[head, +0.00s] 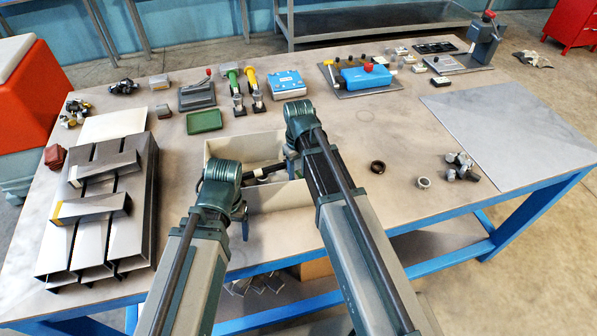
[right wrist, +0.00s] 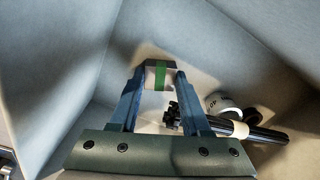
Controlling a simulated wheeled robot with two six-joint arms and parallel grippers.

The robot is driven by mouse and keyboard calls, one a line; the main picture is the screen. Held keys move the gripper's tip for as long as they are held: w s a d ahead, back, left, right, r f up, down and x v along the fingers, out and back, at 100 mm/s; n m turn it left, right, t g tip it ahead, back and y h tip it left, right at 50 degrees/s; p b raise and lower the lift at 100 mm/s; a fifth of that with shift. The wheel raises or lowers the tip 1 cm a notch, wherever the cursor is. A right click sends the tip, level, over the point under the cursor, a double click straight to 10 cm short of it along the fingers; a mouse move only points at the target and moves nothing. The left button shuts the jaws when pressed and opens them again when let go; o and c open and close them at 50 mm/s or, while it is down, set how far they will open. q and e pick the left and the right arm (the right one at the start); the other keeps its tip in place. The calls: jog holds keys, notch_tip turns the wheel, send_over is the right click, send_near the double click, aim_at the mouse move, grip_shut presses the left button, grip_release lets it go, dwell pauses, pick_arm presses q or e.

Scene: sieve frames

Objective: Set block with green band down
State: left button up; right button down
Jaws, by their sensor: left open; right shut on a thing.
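The block with the green band (right wrist: 160,77) is between the fingertips of my right gripper (right wrist: 160,71), which is shut on it. The block is pale with a dark end, and the green band runs across its face. The pale open box (head: 285,198) is around it, and its walls show on both sides in the right wrist view. Whether the block touches the box floor I cannot tell. In the head view my right gripper (head: 291,165) is at the box and the block is hidden. My left gripper (head: 242,220) is open at the box's near left side, mostly hidden by its wrist.
In the box, a black-handled tool (right wrist: 255,132) and a white ring (right wrist: 222,103) lie right of the block. Steel channels (head: 90,230) fill the table's left side. A green tray (head: 204,121) stands behind the box. A dark ring (head: 377,167) lies to the right.

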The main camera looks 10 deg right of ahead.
aim_at(298, 174)
jog(key=shift+c, duration=1.8)
grip_release()
jog(key=shift+f, duration=0.1)
pick_arm(q)
notch_tip(298, 174, up, 12)
jog(key=p, duration=1.2)
pick_arm(e)
notch_tip(298, 174, up, 12)
jog(key=shift+r, duration=0.2)
pick_arm(q)
jog(key=shift+r, duration=0.1)
